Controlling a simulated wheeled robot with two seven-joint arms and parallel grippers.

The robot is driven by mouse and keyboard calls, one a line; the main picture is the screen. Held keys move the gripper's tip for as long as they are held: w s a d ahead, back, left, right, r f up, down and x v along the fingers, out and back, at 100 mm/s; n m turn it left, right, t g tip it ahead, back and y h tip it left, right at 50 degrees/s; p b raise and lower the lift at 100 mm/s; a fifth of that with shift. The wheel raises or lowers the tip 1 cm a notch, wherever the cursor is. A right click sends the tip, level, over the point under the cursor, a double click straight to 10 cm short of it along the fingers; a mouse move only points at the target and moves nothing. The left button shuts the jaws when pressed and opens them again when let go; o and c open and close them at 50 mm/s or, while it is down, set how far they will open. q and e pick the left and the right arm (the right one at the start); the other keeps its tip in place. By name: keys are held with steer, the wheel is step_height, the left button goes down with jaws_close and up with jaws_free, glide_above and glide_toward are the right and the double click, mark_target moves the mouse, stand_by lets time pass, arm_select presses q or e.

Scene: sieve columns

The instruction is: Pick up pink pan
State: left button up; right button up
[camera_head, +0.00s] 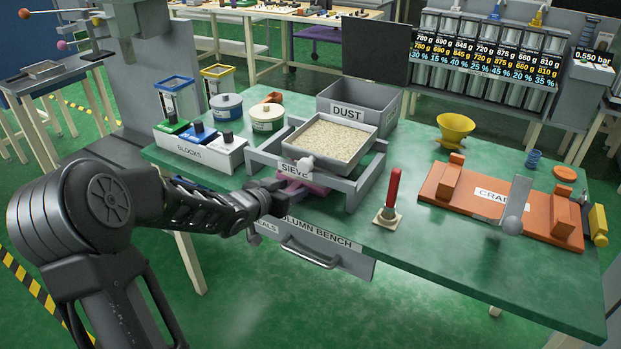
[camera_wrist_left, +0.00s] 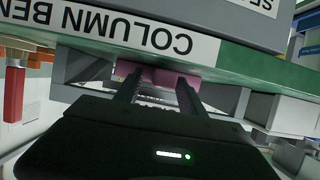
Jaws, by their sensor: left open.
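The pink pan (camera_head: 305,188) sits under the sieve frame on the green bench, mostly hidden by the sieve and my gripper. My left gripper (camera_head: 279,195) reaches in from the left at the bench's front edge, right by the pan. In the left wrist view, the pink pan (camera_wrist_left: 160,76) shows as a pink strip at the tips of my left gripper's two fingers (camera_wrist_left: 157,88). The fingers are apart and I see nothing gripped; whether they touch the pan I cannot tell. My right gripper is not in view.
The grey sieve frame (camera_head: 345,190) holds a tray of grains (camera_head: 330,139) above the pan. A drawer handle (camera_head: 308,257) juts from the bench front. A red-handled tool (camera_head: 392,190) stands to the right, beside the orange cradle (camera_head: 450,200). The bench's front middle is clear.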

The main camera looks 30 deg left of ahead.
arm_select(q)
steer(key=shift+r, duration=0.1)
steer(key=shift+c, duration=0.2)
jaws_close()
stand_by(0.5)
stand_by(0.4)
